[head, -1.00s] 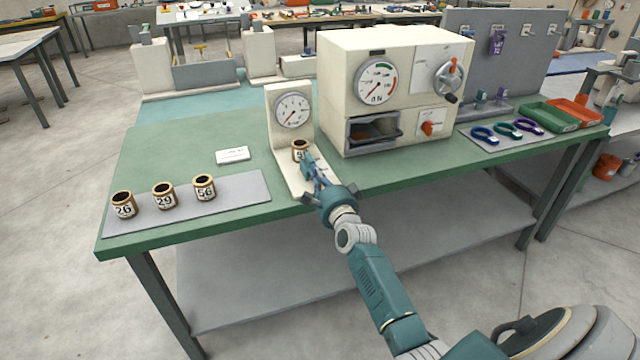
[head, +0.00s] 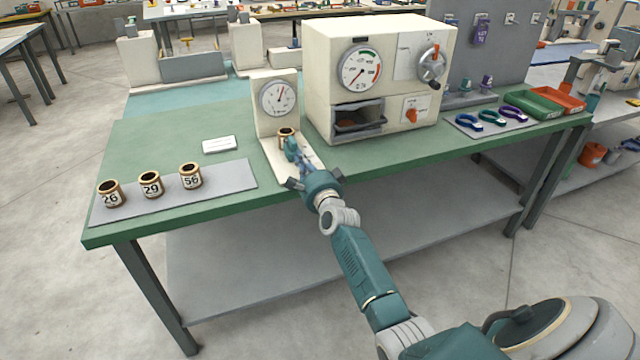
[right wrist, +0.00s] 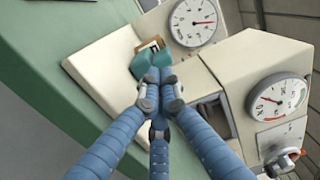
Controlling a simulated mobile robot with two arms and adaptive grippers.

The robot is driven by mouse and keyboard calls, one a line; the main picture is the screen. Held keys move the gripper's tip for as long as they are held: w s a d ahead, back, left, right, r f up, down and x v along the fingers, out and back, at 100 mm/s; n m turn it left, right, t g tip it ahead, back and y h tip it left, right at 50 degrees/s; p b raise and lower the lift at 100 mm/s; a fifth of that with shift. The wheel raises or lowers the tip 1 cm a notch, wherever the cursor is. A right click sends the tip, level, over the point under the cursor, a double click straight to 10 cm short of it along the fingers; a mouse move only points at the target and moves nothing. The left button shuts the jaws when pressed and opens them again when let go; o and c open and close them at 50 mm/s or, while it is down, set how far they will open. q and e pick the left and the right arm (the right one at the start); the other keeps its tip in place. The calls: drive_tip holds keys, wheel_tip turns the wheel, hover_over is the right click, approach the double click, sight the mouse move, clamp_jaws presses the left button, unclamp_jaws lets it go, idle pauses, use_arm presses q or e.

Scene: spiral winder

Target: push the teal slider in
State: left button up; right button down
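The teal slider (head: 291,149) is on the cream stand (head: 280,165) under the small gauge (head: 279,97). It stands close against a dark, brass-rimmed can (head: 286,132) and covers much of that can's front. In the right wrist view the teal slider (right wrist: 145,64) shows just beyond my fingertips. My right gripper (head: 299,163) reaches in from the front; its blue fingers (right wrist: 158,76) are drawn together, with the tips at the back of the slider. They appear to touch it. The small gauge's needle points up and slightly right in the head view. My left gripper is out of view.
Three numbered cans (head: 150,184) stand on a grey mat (head: 225,182) at left. A white card (head: 219,145) lies behind them. A large cream machine (head: 380,80) stands close at right. Beyond it are a grey plate with rings (head: 484,122) and a green tray (head: 535,104).

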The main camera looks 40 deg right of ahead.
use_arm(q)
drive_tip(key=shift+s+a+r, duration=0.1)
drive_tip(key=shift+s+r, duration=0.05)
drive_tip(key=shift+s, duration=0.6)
use_arm(e)
drive_tip(key=v, duration=1.1)
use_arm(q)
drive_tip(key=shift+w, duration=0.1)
use_arm(e)
drive_tip(key=shift+f, duration=0.1)
